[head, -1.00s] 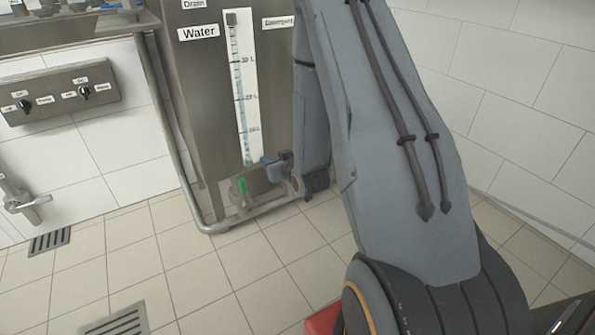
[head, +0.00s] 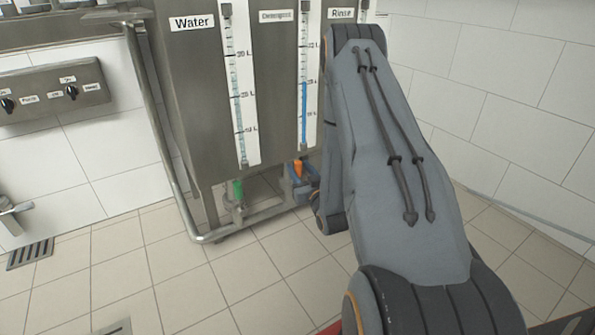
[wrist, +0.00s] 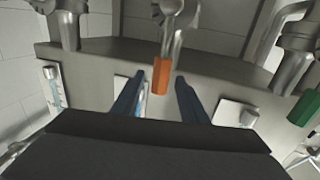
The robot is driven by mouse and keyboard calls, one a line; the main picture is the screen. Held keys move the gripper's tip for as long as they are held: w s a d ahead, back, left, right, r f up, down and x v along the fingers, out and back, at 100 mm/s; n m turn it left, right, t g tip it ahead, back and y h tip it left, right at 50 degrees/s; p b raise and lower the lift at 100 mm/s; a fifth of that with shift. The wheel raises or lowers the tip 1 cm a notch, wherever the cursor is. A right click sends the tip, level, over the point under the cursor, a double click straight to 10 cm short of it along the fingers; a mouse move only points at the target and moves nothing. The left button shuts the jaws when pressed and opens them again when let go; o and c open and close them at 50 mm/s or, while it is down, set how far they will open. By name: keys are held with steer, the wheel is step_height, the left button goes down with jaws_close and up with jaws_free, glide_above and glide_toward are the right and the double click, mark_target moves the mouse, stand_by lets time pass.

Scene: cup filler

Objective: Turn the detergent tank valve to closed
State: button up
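The detergent tank valve has an orange handle (head: 298,168), seen below the tank's Detergent label (head: 276,16) in the head view. In the wrist view the orange handle (wrist: 160,76) points toward me from its metal pipe. My gripper (wrist: 159,80) is open, with one blue finger on each side of the handle's end. Gaps show on both sides, so the fingers look apart from it. In the head view my gripper (head: 303,185) is partly hidden by my arm, just at the orange handle.
The water valve's green handle (head: 238,190) is to the left and also shows in the wrist view (wrist: 304,108). A metal frame pipe (head: 225,233) runs below the tanks. A switch box (head: 55,92) is on the left wall. Tiled floor in front is clear.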

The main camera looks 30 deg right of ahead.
steer(key=shift+w+d, duration=0.15)
steer(key=shift+w, duration=0.75)
jaws_close()
steer(key=shift+d, duration=0.1)
